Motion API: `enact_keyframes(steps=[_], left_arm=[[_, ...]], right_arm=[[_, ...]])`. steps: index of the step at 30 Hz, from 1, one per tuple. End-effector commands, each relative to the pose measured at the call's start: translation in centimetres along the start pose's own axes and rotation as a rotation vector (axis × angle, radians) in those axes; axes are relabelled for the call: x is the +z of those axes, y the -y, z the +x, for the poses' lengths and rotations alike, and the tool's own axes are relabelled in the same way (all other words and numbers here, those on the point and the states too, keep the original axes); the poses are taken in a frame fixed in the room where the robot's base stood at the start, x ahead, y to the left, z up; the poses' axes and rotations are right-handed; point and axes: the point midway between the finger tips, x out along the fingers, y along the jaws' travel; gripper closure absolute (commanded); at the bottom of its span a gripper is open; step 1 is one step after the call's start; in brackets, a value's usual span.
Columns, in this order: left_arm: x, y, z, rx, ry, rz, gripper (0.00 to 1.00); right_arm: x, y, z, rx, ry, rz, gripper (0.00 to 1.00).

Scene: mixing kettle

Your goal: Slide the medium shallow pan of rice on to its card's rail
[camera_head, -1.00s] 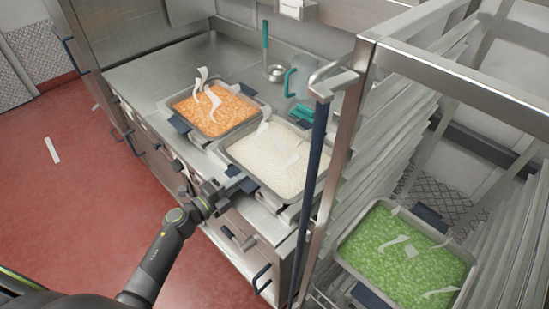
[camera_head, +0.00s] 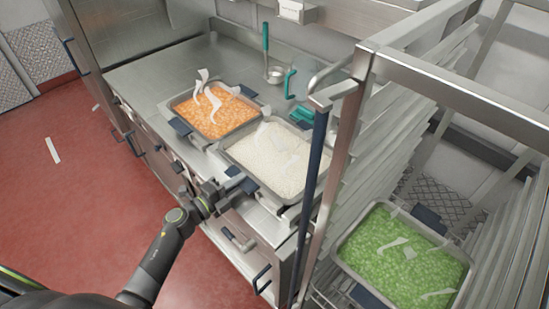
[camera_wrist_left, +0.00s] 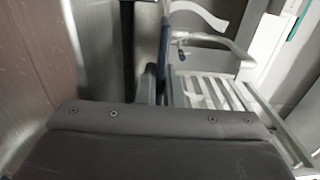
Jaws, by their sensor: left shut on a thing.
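The pan of white rice (camera_head: 265,155) is a shallow steel pan with dark blue handles, on the counter beside the rack. The rack's front post hides part of its right side. My left gripper (camera_head: 236,186) is at the pan's near-left handle and shut on it; the fingers are small and partly hidden in the head view. A wide dark grey piece fills the bottom of the left wrist view. The steel rack (camera_head: 345,150) has several stacked side rails (camera_head: 370,165). I cannot make out a card on them. My right gripper is out of view.
A pan of orange food (camera_head: 215,110) sits left of the rice. A pan of green peas (camera_head: 400,250) is low in the rack. A dark blue upright bar (camera_head: 312,190) stands at the rack's front.

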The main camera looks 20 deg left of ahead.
Motion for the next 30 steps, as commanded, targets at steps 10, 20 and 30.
enact_keyframes(steps=[10,20,30], left_arm=[[-0.1,1.5,0.2,-0.012,-0.004,0.0,1.0],[-0.1,2.6,0.2,-0.013,-0.004,0.0,1.0],[-0.1,4.9,0.2,-0.013,-0.004,0.0,1.0]], right_arm=[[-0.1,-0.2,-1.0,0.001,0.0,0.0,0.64],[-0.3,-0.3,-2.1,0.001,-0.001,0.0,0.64],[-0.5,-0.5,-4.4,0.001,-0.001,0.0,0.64]])
